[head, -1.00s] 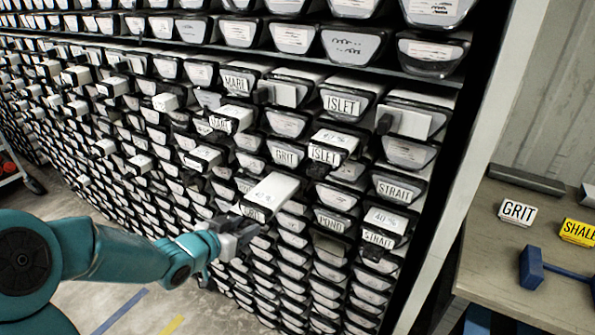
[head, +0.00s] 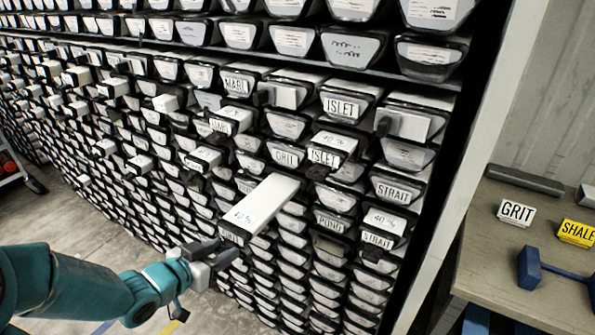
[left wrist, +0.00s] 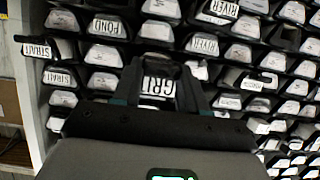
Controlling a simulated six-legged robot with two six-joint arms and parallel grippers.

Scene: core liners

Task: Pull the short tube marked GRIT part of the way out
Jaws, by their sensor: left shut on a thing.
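The white-topped GRIT tube (head: 262,204) sticks well out of the rack, with small writing on its top and its lettered end towards me. My left gripper (head: 222,254) is shut on the tube's front end. In the left wrist view the GRIT label (left wrist: 157,87) shows upside down between the two fingers of the left gripper (left wrist: 158,92). Another GRIT label (head: 286,158) is higher in the rack, on a tube end that sits further in. My right gripper is in neither view.
The rack is full of tube ends. Tubes marked POND (head: 330,221), STRAIT (head: 378,239) and ISLET (head: 324,156) are close on the right.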

